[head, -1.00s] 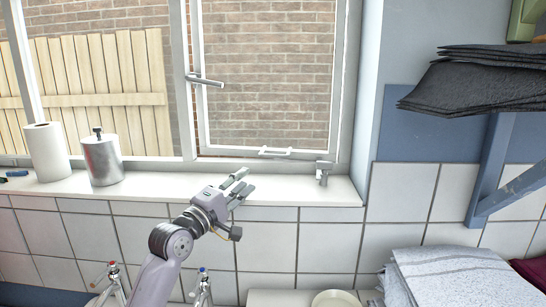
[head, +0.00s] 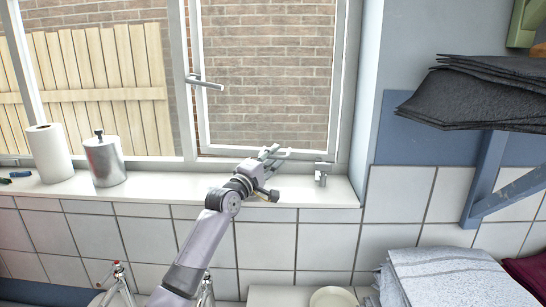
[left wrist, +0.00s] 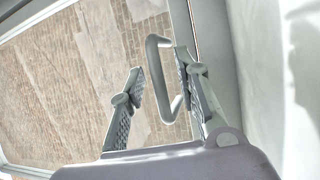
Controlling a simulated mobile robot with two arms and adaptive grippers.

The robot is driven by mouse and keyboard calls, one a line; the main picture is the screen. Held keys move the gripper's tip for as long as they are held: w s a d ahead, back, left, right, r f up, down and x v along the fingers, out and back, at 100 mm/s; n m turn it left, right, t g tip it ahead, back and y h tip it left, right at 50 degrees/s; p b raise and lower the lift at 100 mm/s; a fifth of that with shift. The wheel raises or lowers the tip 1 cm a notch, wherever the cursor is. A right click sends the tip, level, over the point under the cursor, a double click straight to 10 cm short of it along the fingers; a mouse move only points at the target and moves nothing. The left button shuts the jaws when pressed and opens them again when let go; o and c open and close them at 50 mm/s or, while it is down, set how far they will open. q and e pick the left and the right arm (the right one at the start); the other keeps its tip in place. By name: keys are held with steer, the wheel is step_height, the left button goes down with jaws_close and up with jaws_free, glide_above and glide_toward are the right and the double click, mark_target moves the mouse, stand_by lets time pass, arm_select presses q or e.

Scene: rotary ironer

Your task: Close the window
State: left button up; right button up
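The window's right-hand sash (head: 200,115) has a white frame. A narrow strip of brick shows between its lower left corner and the fixed frame, so it stands ajar. A lever handle (head: 205,83) sticks out from its left side. A bar-shaped handle (left wrist: 152,60) at the sash's bottom shows in the left wrist view; my gripper mostly covers it in the head view. My left gripper (head: 275,152) is at this handle, above the sill. Its fingers (left wrist: 161,97) are spread, with the bar between them, nearer the right finger. I cannot tell whether they touch. My right gripper is out of view.
The white sill (head: 160,188) holds a paper roll (head: 49,153) and a metal canister (head: 104,161) at left. A grey metal fitting (head: 322,172) stands right of my gripper. Dark folded cloths (head: 480,95) lie on a shelf at right, with grey towels (head: 455,275) below.

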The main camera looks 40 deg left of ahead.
arm_select(q)
jaws_close()
stand_by(0.3)
stand_by(0.6)
